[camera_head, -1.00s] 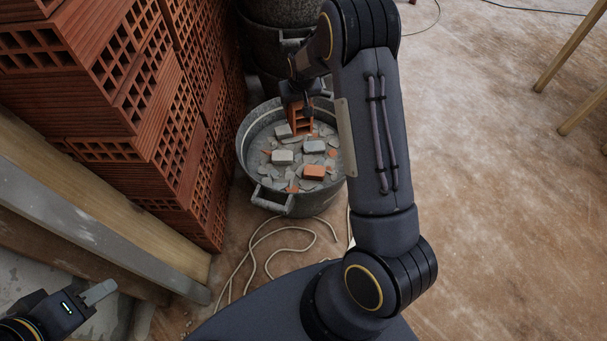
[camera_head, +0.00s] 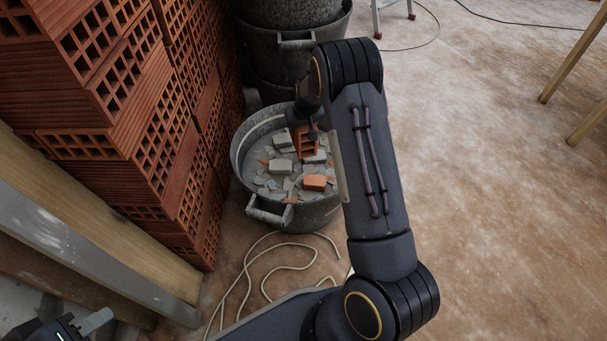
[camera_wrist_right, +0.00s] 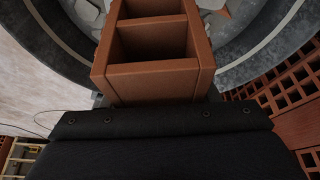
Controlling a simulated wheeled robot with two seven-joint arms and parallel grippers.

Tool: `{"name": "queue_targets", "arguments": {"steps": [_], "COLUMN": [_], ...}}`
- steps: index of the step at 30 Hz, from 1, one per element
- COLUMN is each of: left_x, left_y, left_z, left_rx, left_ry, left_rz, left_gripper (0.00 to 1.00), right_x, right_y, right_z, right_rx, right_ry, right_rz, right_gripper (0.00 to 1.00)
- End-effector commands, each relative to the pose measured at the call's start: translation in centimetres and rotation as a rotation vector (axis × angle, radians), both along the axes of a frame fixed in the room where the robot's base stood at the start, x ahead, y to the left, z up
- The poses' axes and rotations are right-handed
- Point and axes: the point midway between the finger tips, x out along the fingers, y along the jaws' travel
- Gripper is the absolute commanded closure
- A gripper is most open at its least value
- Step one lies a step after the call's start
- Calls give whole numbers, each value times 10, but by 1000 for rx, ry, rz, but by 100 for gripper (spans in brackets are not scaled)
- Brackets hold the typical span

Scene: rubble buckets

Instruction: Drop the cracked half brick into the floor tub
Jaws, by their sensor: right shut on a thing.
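The cracked half brick (camera_head: 306,143) is orange with open cells. My right gripper (camera_head: 312,133) is shut on it and holds it within the tub's rim outline, over the rubble. The brick also shows large in the right wrist view (camera_wrist_right: 152,60), with the tub wall behind it. The floor tub (camera_head: 257,213) is round grey metal with side handles and holds grey blocks, an orange piece and shards. How far the brick is above the rubble is hard to tell. My left gripper (camera_head: 92,323) is at the lower left corner, partly cut off, away from the tub; its jaw opening is unclear.
Stacked hollow red bricks (camera_head: 150,130) stand close to the tub's left. More dark tubs (camera_head: 296,62) stand behind it. A pale cable (camera_head: 262,265) lies on the floor in front. The floor (camera_head: 480,190) to the right is clear.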

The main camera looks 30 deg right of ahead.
Motion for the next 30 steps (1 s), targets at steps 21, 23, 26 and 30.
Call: {"name": "queue_targets", "arguments": {"steps": [21, 23, 26, 30], "left_x": [0, 0, 0, 0], "left_y": [0, 0, 0, 0], "left_z": [-4, -4, -2, 8], "left_rx": [0, 0, 0, 0], "left_ry": [0, 0, 0, 0], "left_rz": [0, 0, 0, 0], "left_gripper": [64, 64, 64, 64], "right_x": [0, -1, -2, -8], "right_y": [0, 0, 1, 2], "right_z": [-5, -7, -2, 18], "right_rx": [1, 1, 0, 1], "right_ry": [-1, 3, 1, -1], "right_rz": [-1, 0, 0, -1], "right_gripper": [20, 20, 20, 20]}}
